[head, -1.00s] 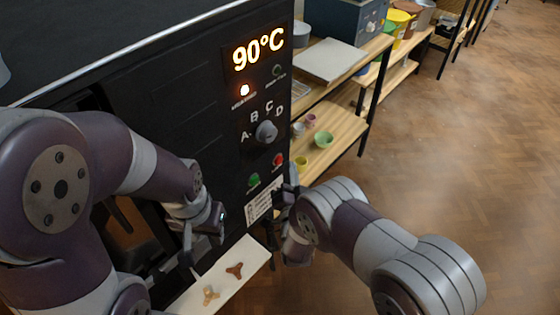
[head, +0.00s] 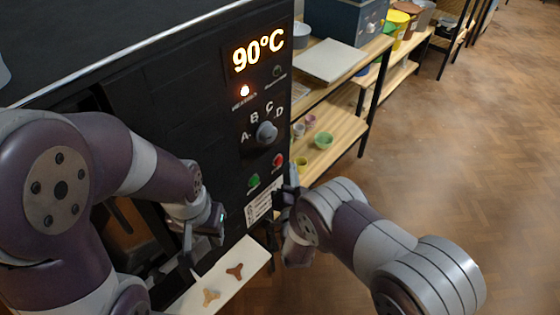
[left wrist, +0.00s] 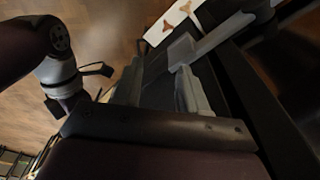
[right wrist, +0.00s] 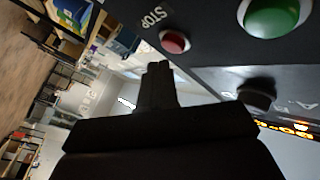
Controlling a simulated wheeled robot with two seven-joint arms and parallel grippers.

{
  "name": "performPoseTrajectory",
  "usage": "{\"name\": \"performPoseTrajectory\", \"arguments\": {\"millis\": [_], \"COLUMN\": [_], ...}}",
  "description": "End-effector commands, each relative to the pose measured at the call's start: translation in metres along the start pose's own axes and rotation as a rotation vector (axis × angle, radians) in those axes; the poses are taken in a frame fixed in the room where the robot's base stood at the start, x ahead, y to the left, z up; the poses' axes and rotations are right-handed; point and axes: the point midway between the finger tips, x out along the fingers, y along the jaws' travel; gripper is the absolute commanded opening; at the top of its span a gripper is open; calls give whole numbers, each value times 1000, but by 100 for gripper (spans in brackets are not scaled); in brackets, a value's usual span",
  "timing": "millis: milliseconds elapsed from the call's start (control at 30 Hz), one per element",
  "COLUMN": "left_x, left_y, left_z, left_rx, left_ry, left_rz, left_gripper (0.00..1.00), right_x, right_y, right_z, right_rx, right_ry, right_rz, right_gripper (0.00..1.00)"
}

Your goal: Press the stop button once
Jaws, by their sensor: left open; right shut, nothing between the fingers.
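The red stop button (head: 278,160) is on the black front panel of the kiln-like machine, near its right edge. In the right wrist view the stop button (right wrist: 174,42) has a "STOP" label beside it. My right gripper (head: 290,180) is shut and empty just below the stop button in the head view. In the right wrist view its closed fingers (right wrist: 158,75) appear apart from the button. My left gripper (head: 204,238) is open, low at the machine's front, by a grey bar (left wrist: 222,36). I cannot tell whether it touches the bar.
A green button (head: 253,181) sits left of the stop button, with a selector knob (head: 266,132) and a lit 90°C display (head: 258,49) above. A pale board (head: 232,278) holds two three-armed pieces. Wooden shelving (head: 335,130) stands right; the floor beyond is open.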

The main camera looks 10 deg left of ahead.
Motion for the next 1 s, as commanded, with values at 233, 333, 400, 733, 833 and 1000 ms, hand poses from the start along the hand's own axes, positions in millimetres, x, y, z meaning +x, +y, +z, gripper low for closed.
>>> {"name": "performPoseTrajectory", "arguments": {"millis": [233,333,400,733,833,1000], "left_x": [0,0,0,1,3,7], "left_y": [0,0,0,0,0,0], "left_z": [0,0,0,0,0,1], "left_rx": [0,0,0,0,0,0], "left_ry": [0,0,0,0,0,0], "left_rz": [0,0,0,0,0,0], "left_gripper": [43,43,43,43,43,43], "right_x": [0,0,0,0,2,6], "right_y": [0,0,0,0,-1,-4], "right_z": [0,0,0,0,2,5], "right_rx": [0,0,0,0,0,0], "right_ry": [0,0,0,0,1,0], "right_rz": [0,0,0,0,-1,0], "right_gripper": [0,0,0,0,0,0]}}
